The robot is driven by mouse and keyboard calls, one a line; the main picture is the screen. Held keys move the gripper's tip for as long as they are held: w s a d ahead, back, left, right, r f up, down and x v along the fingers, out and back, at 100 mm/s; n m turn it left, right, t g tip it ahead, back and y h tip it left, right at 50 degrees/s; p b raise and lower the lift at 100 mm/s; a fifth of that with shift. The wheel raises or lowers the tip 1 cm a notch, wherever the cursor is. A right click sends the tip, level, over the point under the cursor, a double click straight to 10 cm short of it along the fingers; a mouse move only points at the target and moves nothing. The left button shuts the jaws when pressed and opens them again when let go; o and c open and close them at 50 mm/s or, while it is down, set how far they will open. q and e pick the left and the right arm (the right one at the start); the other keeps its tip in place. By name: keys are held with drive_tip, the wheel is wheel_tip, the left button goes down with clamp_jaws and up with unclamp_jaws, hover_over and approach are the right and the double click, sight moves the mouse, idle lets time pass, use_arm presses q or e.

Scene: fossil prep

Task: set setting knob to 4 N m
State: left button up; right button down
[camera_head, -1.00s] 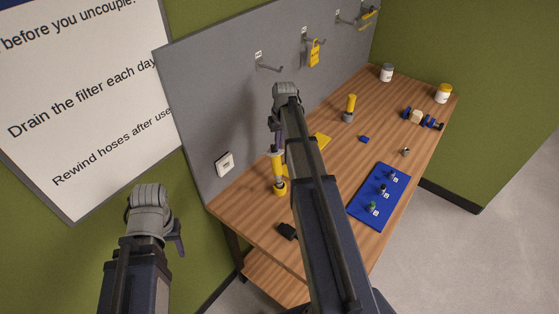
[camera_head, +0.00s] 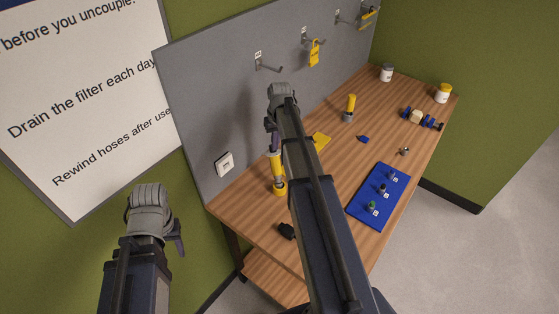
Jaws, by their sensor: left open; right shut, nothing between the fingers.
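A yellow and grey upright tool (camera_head: 278,174) stands near the left back edge of the bench. My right gripper (camera_head: 272,146) is shut and empty, at the top of this tool in the picture; I cannot tell whether it touches. The top of the tool is partly hidden by the gripper, and no setting knob or scale mark can be read. A second yellow and grey upright tool (camera_head: 350,108) stands further back on the bench. My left gripper (camera_head: 178,245) hangs open and empty, left of the bench and in front of the wall.
The wooden bench (camera_head: 334,176) carries a blue mat (camera_head: 365,210) with several small fittings. A black item (camera_head: 286,231) lies near the front left. Jars (camera_head: 443,94) and a blue rack (camera_head: 420,118) are at the back right. A grey pegboard (camera_head: 210,100) rises behind.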

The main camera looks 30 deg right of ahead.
drive_tip(key=shift+s+a+r, duration=0.15)
drive_tip(key=shift+s+r, duration=0.05)
drive_tip(key=shift+s, duration=0.05)
idle(0.3)
drive_tip(key=r+p, duration=0.1)
drive_tip(key=p, duration=0.1)
drive_tip(key=w+r+p, duration=0.1)
drive_tip(key=r, duration=0.1)
drive_tip(key=w+r+p, duration=0.1)
drive_tip(key=r+p, duration=0.1)
drive_tip(key=shift+w+d+r+p, duration=0.1)
drive_tip(key=shift+d+r+p, duration=0.05)
drive_tip(key=shift+d+p, duration=0.2)
drive_tip(key=f+b, duration=0.1)
drive_tip(key=s+f+b, duration=0.1)
drive_tip(key=f+b, duration=0.1)
drive_tip(key=s+f+b, duration=0.1)
drive_tip(key=f+b, duration=0.1)
drive_tip(key=shift+s+d+f, duration=0.2)
drive_tip(key=shift+d+f, duration=0.05)
drive_tip(key=shift+d, duration=0.05)
idle(0.4)
drive_tip(key=shift+w+a+f+b, duration=0.15)
drive_tip(key=shift+w+a+b, duration=0.05)
drive_tip(key=shift+w+b, duration=0.25)
idle(1.0)
